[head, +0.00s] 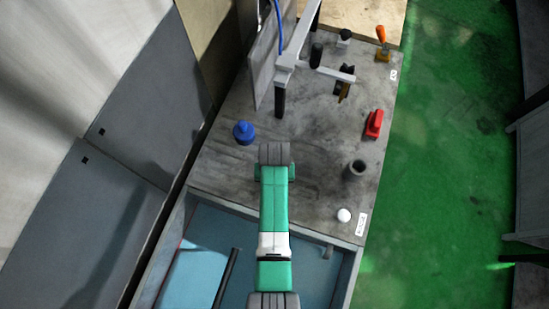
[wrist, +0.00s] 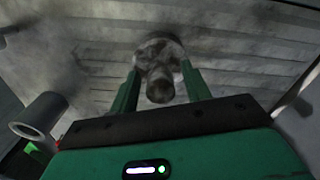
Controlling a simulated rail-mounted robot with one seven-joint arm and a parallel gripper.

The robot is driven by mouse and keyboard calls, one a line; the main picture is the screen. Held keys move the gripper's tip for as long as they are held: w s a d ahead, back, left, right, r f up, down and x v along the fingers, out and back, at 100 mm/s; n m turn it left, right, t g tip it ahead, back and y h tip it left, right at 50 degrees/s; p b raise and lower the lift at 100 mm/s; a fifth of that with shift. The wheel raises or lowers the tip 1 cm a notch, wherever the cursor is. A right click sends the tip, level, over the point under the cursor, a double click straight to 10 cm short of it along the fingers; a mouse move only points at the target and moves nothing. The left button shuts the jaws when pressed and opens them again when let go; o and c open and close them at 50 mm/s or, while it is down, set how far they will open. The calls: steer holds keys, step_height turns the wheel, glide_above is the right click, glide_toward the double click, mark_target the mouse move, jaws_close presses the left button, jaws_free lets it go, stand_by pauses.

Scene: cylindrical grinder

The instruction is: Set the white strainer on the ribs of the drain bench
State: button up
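In the wrist view my gripper (wrist: 162,68) has its two green fingers apart, on either side of a mottled grey rounded piece with a short knob-like end (wrist: 160,90). Gaps show beside the knob. The fingertips meet the edges of the wider part, and I cannot tell whether they press on it. The piece is in shadow, so I cannot tell if it is the white strainer. In the head view my arm hides the fingers and this piece. A small white round thing (head: 344,215) sits at the bench's front right corner. The grey bench (head: 320,130) shows parallel bands in the wrist view (wrist: 240,55).
A grey cup (head: 355,168) stands right of my arm, and at left in the wrist view (wrist: 40,112). A blue knobbed piece (head: 243,132) stands to the left. A red piece (head: 374,124) lies at the right edge. A grey frame (head: 285,65) rises at the back.

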step_height(320, 180, up, 12)
steer(key=shift+r+p, duration=0.15)
steer(key=shift+p, duration=0.2)
